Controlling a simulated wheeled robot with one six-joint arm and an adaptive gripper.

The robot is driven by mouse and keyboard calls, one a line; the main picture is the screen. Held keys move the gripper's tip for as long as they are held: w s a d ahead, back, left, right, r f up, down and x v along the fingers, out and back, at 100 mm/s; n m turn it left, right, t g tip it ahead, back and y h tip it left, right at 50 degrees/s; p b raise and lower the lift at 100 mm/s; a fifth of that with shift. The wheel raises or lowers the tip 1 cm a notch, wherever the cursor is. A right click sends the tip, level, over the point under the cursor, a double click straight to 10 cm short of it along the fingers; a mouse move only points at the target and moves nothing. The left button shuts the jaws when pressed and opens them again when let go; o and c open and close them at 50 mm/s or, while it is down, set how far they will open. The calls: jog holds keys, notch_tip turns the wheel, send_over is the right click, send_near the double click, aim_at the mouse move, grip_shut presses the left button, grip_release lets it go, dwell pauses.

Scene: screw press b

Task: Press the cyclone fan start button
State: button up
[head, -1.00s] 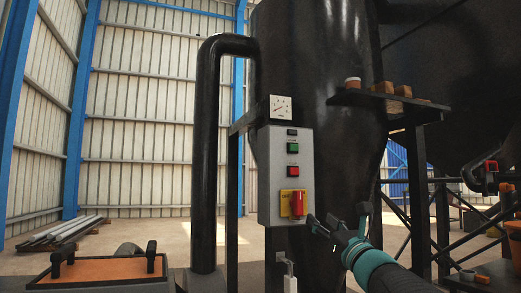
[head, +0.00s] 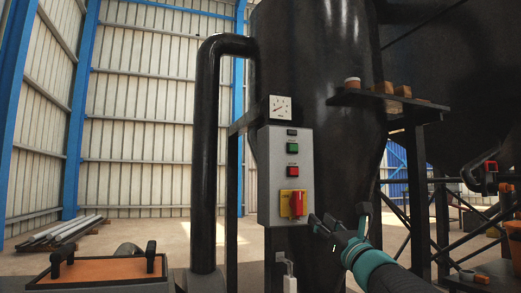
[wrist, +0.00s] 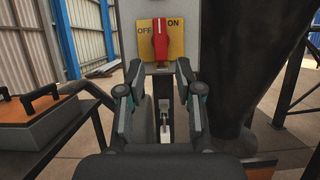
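The grey control panel (head: 286,215) stands on a dark frame in front of the black cyclone body. It carries a green button (head: 292,147), a red button (head: 292,172) below it, and a red rotary switch (head: 297,204) on a yellow plate. In the wrist view the red switch handle (wrist: 160,42) stands upright on the plate, between the words OFF and ON. My gripper (head: 338,215) is right of the panel's lower part, apart from the buttons. In the wrist view my gripper (wrist: 159,82) has its fingers spread and empty, below the switch. The buttons are outside the wrist view.
A round gauge (head: 280,108) sits above the panel. A black pipe (head: 206,160) rises to its left. A shelf with small items (head: 385,98) juts out at upper right. An orange-topped box with handles (head: 105,268) is at lower left.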

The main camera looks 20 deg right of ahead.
grip_shut()
dwell(1.0)
